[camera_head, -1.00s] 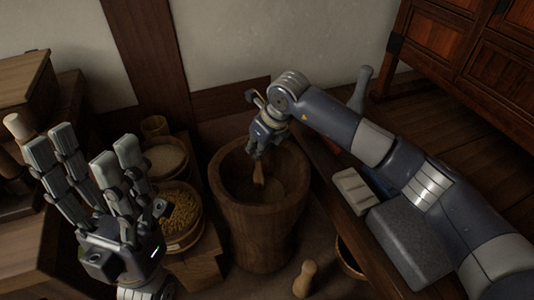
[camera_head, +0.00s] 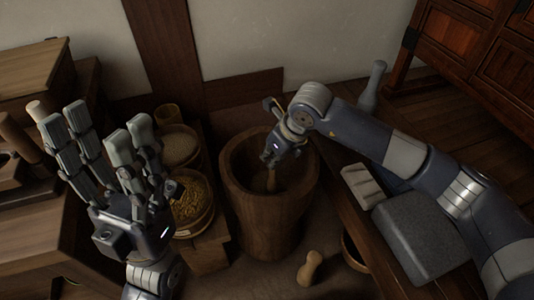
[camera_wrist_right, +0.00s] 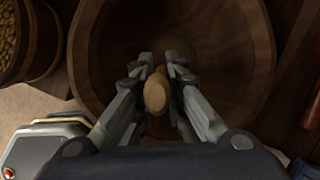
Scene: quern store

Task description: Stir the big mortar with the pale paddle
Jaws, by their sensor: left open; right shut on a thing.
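The big mortar (camera_head: 262,218) is a tall round wooden vessel standing on the floor at the centre. My right gripper (camera_head: 270,158) is over its mouth, shut on the pale paddle (camera_head: 271,180). The paddle's handle points down into the mortar's bowl; its lower end is hidden. In the right wrist view the paddle's rounded handle end (camera_wrist_right: 156,92) sits between the fingers, with the mortar's rim (camera_wrist_right: 262,62) around it. My left gripper (camera_head: 108,135) is open and empty, raised at the left with its fingers upward.
Left of the mortar stand a tub of yellow grain (camera_head: 190,198) and a bowl of pale grain (camera_head: 178,146). At right are a grey stone block (camera_head: 415,235) and pale blocks (camera_head: 362,185) on a ledge.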

